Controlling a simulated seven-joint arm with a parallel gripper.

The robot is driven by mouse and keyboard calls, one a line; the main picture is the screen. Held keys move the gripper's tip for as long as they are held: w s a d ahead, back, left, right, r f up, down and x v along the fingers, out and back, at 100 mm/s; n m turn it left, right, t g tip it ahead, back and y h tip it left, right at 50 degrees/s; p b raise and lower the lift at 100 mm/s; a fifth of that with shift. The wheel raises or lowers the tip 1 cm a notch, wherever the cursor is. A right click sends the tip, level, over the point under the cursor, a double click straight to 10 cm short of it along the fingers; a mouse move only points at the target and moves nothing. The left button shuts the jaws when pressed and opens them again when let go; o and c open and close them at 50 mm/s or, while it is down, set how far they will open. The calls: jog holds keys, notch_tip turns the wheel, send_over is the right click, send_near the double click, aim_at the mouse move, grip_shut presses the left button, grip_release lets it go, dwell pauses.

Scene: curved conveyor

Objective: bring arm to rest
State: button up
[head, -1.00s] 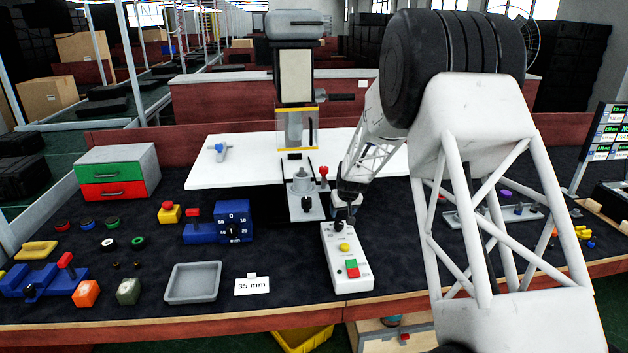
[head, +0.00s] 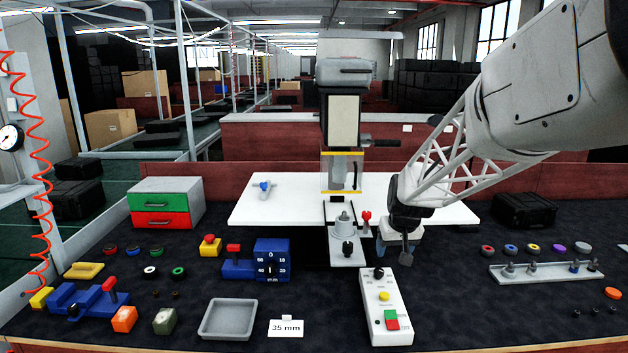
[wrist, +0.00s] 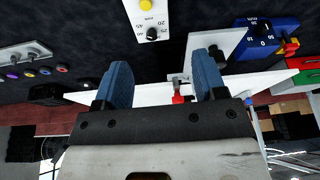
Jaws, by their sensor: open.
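My gripper (head: 398,243) hangs from my arm above the workbench, just right of the press and behind the white control box. In the wrist view its two blue fingers (wrist: 162,86) stand apart with nothing between them. The white control box (head: 386,310) has a black knob, a yellow button and a green and red switch. It shows in part at the top of the wrist view (wrist: 147,15). The press (head: 343,110) stands on the bench with a small red-topped lever (head: 366,220) at its right side.
A blue dial block (head: 271,261), grey tray (head: 228,318), "35 mm" card (head: 286,327) and red-green drawer box (head: 166,203) lie to the left. A grey rack with pegs (head: 545,272) lies to the right. The dark bench between control box and rack is clear.

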jog(key=s+a+r, duration=0.1)
jog(key=s+r, duration=0.1)
jog(key=s, duration=1.7)
jog(key=s+a+r+m+g, duration=0.1)
jog(key=s+r, duration=0.1)
jog(key=s, duration=1.8)
jog(key=shift+r+h, duration=0.35)
jog(key=shift+h, duration=0.05)
